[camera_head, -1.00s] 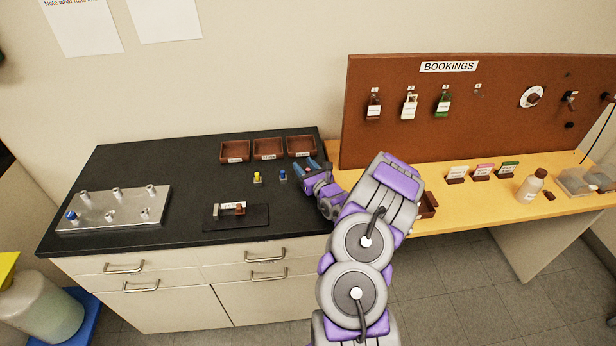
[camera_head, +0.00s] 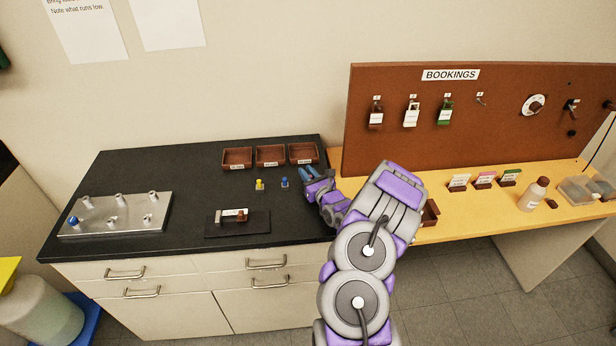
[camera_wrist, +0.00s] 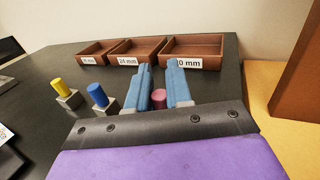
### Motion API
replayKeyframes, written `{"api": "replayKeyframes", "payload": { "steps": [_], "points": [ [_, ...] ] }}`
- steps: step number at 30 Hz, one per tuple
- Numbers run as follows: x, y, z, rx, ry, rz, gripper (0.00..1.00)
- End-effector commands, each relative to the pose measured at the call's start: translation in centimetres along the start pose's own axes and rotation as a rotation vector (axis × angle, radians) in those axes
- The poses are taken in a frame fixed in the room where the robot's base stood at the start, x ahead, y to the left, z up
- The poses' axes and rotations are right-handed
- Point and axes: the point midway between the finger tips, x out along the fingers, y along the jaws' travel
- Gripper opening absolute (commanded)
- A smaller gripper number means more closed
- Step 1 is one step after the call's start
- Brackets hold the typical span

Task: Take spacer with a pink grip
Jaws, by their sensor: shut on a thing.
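The spacer with the pink grip (camera_wrist: 158,97) shows in the wrist view as a short pink cylinder between my gripper's blue fingers. My gripper (camera_wrist: 160,68) is shut on it, over the black bench top. In the head view my gripper (camera_head: 307,172) is near the right end of the bench, and the pink grip is hidden there. The spacer's lower part is hidden by the gripper body. A spacer with a blue grip (camera_wrist: 97,95) and one with a yellow grip (camera_wrist: 63,91) stand to the left, apart from my fingers.
Three brown trays with size labels stand behind: left (camera_head: 237,167), middle (camera_head: 270,164) and right (camera_head: 303,161). A metal plate with posts (camera_head: 115,223) is at the bench's left. A dark mat (camera_head: 257,224) with a small device lies in front. The brown board (camera_head: 400,150) rises at right.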

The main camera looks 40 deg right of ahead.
Motion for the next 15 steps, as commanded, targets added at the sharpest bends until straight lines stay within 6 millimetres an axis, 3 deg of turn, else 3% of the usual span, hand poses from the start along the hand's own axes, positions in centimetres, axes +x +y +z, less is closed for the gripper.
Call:
{"api": "replayKeyframes", "payload": {
  "steps": [11, 15],
  "points": [
    [0.0, 0.1, 3.8, 0.001, -0.003, -0.001, 0.0],
    [-1.5, 2.5, 3.7, 0.007, 0.0, 0.001, 0.0]
  ]
}}
